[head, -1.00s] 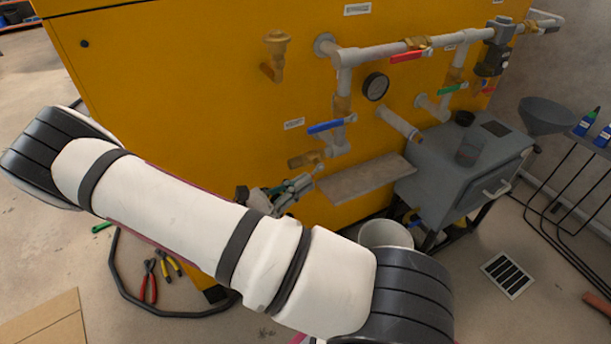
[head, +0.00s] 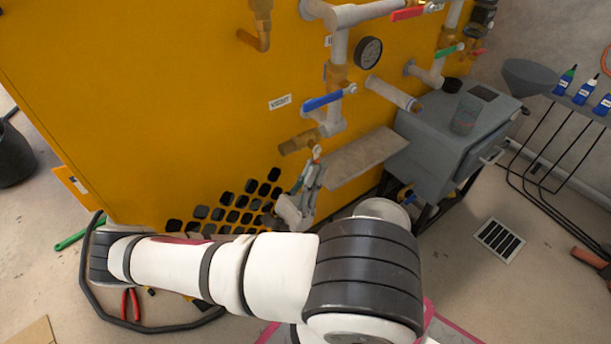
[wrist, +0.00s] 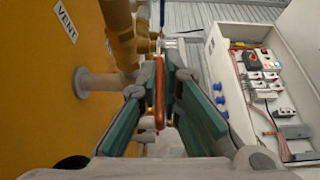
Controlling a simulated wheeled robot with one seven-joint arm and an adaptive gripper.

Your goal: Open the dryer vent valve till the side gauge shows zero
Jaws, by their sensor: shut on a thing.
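My gripper (head: 311,170) is shut on a slim red-orange lever just below the brass outlet (head: 298,142) on the yellow cabinet. In the wrist view, the red-orange lever (wrist: 160,92) hangs upright between my green-padded fingers (wrist: 158,108). A VENT label (head: 280,102) sits on the panel up and left of the outlet, and it shows in the wrist view (wrist: 65,20). A blue-handled valve (head: 325,101) is above the outlet. The round gauge (head: 368,52) is on the panel at upper right; its needle is too small to read.
A grey shelf plate (head: 360,160) juts out right of my gripper. A grey box (head: 450,140) with a pipe stands further right, and a white bucket (head: 383,211) is below. Red (head: 408,13) and green (head: 449,50) handles are on the upper pipes.

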